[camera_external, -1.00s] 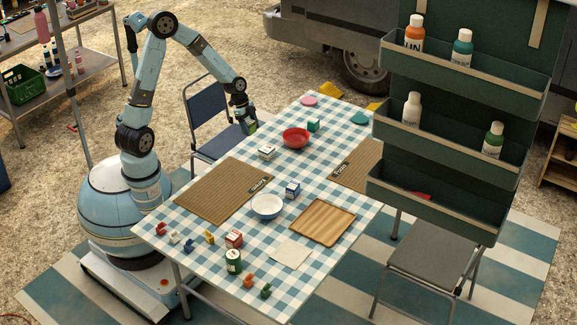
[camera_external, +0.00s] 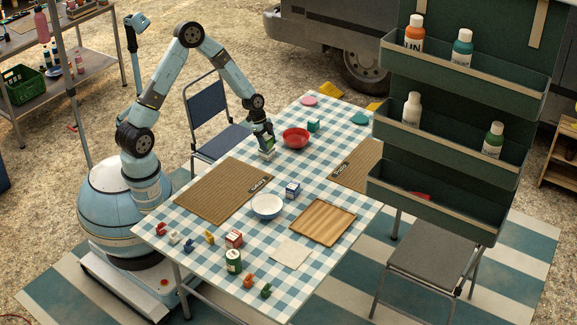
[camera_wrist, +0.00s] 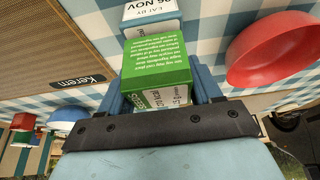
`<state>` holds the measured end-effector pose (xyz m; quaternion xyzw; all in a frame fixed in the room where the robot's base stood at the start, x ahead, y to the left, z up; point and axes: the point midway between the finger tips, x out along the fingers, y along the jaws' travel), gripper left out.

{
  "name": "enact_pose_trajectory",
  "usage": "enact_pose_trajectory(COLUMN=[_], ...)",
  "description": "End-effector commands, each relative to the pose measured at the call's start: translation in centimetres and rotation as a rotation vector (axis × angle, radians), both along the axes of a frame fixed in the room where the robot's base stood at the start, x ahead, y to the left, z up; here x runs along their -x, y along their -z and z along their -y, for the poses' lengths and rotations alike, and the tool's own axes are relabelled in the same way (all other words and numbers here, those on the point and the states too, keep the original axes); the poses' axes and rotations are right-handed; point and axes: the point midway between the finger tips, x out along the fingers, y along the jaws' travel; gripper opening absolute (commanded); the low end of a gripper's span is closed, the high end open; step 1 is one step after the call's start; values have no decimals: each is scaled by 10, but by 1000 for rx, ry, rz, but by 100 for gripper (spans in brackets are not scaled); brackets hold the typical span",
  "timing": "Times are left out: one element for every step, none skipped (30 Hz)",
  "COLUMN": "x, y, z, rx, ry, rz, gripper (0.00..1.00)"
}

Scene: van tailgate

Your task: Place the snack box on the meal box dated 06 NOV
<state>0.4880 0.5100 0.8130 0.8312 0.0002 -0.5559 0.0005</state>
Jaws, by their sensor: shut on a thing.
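My gripper (camera_external: 265,143) is over the far-left part of the checked table. It is shut on a green snack box with white print, which lies between the fingers in the wrist view (camera_wrist: 158,65). A pale meal box (camera_wrist: 150,22) shows just beyond it, with an upside-down label reading "EAT BY 06 NOV". In the external view the gripper and snack box cover most of this meal box (camera_external: 267,154). I cannot tell whether the two boxes touch.
A red bowl (camera_external: 296,138) stands close to the right of my gripper, with a green box (camera_external: 313,127) beyond it. A brown mat (camera_external: 222,190) with a name tag lies nearer my base. A white bowl (camera_external: 267,206) and a blue box (camera_external: 292,190) stand further forward.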

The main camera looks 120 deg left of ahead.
Motion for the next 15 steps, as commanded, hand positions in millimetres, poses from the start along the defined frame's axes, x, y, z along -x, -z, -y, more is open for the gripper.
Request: enact_pose_trajectory(x=[0, 0, 0, 0, 0, 0, 0, 0, 0, 0, 0, 0, 0, 0, 0], y=[4, 5, 6, 5, 5, 5, 5, 5, 5, 6, 7, 8, 7, 7, 7], z=[1, 0, 0, 0, 0, 0, 0, 0, 0, 0, 0, 0, 0, 0, 0], rx=[1, 1, 0, 0, -1, 0, 0, 0, 0, 0, 0, 0, 0, 0, 0], ry=[0, 1, 1, 1, 2, 1, 1, 1, 1, 1, 1, 1, 1, 1, 1], rz=[0, 0, 0, 0, 0, 0, 0, 0, 0, 0, 0, 0, 0, 0, 0], gripper=[31, 31, 31, 31, 31, 31, 31, 31, 31, 31, 31, 31, 67, 69, 73])
